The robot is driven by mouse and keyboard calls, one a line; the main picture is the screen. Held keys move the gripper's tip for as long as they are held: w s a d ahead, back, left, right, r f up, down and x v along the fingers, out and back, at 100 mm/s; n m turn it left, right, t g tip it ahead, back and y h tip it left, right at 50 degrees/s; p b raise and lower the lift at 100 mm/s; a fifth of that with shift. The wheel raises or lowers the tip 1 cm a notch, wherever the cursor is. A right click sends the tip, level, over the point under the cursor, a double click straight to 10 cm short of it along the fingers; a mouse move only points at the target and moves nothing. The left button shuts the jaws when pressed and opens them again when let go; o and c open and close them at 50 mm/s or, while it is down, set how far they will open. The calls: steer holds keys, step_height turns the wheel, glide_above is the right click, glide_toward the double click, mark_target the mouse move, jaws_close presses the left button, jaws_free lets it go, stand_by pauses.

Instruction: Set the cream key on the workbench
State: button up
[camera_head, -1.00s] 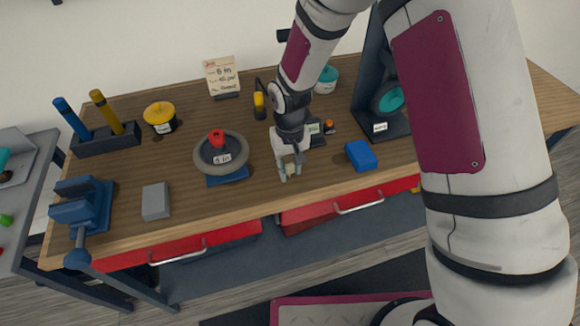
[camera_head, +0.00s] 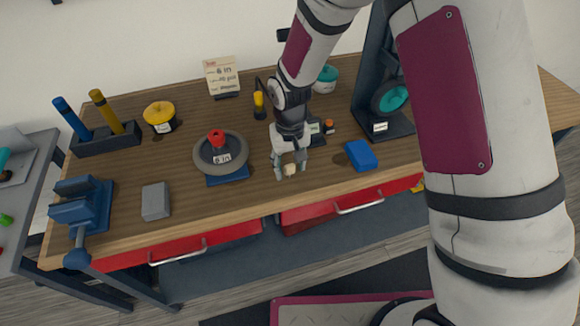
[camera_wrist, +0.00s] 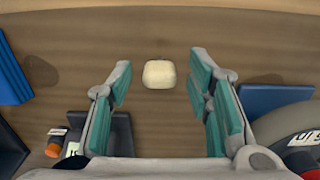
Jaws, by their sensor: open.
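The cream key (camera_head: 290,169) shows as a small cream block at the tips of my gripper in the head view. In the wrist view the cream key (camera_wrist: 159,74) appears as a rounded cream block over the brown workbench top (camera_wrist: 150,30), centred between the fingers and clear of both. My gripper (camera_head: 291,172) is open, fingers pointing down near the front edge of the workbench (camera_head: 120,195). In the wrist view my gripper (camera_wrist: 160,95) has its teal pads well apart. I cannot tell whether the key touches the wood.
A blue block (camera_head: 361,155) lies right of my gripper. A wheel on a stand (camera_head: 238,160) is to the left, with a grey block (camera_head: 155,201) and a blue vise (camera_head: 88,205) beyond. A dark upright stand (camera_head: 368,85) rises at the back right.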

mark_target(290, 166)
step_height(290, 166, up, 11)
steer(key=b, duration=0.1)
stand_by(0.3)
steer(key=s+d+r+m+t, duration=0.1)
steer(key=s+d+r+t, duration=0.1)
steer(key=s+d+r, duration=0.65)
steer(key=s+d+r+m+t, duration=0.1)
steer(key=s+d+r+t, duration=0.15)
steer(key=d+r, duration=0.6)
steer(key=s+d+r+m+t, duration=0.1)
steer(key=s+r, duration=0.3)
steer(key=s, duration=0.4)
steer(key=shift+s+r, duration=0.15)
steer(key=shift+s, duration=0.1)
